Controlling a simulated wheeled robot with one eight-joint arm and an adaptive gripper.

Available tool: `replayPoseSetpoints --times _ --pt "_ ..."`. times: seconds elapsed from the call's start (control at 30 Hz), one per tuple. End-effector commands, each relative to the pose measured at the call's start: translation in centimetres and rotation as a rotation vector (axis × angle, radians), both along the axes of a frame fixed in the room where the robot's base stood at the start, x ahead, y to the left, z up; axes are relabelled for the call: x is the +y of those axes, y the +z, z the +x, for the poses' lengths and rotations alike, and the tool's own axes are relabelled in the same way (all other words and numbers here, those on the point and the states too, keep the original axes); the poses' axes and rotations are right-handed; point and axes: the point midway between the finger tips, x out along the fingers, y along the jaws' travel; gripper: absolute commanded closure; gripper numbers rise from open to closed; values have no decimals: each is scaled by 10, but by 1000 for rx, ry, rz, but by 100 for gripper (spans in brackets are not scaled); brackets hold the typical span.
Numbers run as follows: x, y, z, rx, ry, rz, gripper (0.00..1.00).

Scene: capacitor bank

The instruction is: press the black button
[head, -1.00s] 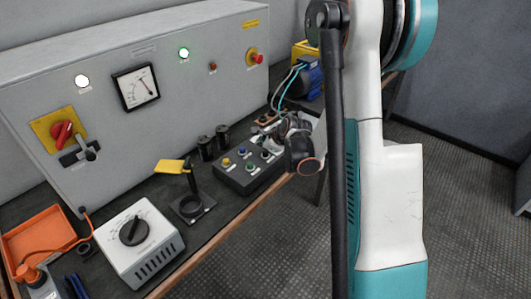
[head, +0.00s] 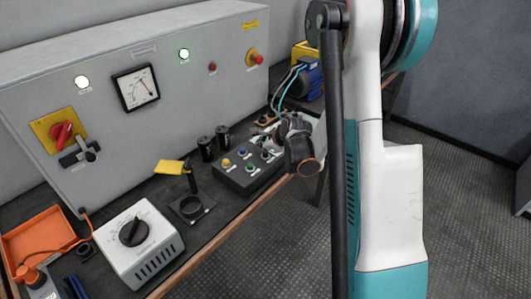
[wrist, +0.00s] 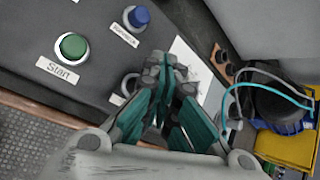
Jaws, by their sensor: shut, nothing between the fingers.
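My gripper (head: 281,140) is shut and empty over the right end of the dark button box (head: 229,181). In the wrist view its dark and teal fingers (wrist: 168,72) point down at the box. A green button (wrist: 71,46) labelled Start and a blue button (wrist: 137,17) show beside the fingers. The pale ring of another button (wrist: 128,81) shows just left of the fingers, with its label partly covered.
A grey cabinet (head: 200,95) with lamps, a meter and a red switch stands behind the bench. A blue motor (head: 308,82) with teal wires is beyond my gripper. A grey dial box (head: 150,258), a yellow tag (head: 169,167) and black cylinders (head: 206,148) stand to the left.

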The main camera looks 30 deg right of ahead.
Motion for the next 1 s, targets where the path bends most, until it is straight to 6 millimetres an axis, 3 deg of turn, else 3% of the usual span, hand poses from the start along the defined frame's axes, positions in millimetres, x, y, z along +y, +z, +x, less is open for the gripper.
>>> replayPoseSetpoints --times 1.0 --pt "0 -11 0 0 0 0 100"
